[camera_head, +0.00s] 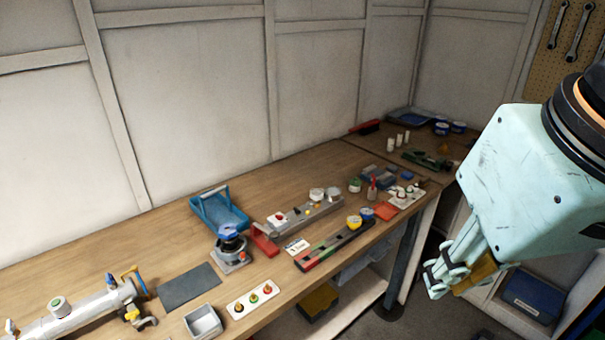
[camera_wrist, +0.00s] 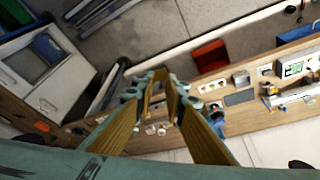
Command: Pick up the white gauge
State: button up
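Two round, pale gauge-like pieces stand side by side at the far end of a grey holder (camera_head: 305,214) on the workbench in the head view. The left one (camera_head: 317,194) and the right one (camera_head: 333,192) both look white; I cannot tell which is the white gauge. My gripper (camera_head: 444,280) hangs off the bench's front edge at the right, well apart from both. In the wrist view my gripper (camera_wrist: 161,82) has a gap between its yellow-padded fingers, with nothing held. Small white pieces show beyond the fingers, too small to identify.
On the wooden workbench (camera_head: 120,255) are a blue tray (camera_head: 222,213), a black-and-blue device (camera_head: 230,245), a second holder (camera_head: 330,247) with yellow and blue round pieces, a grey mat (camera_head: 188,287) and a metal pipe assembly (camera_head: 75,318). A wall stands behind; a lower shelf lies beneath.

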jog(key=o, duration=1)
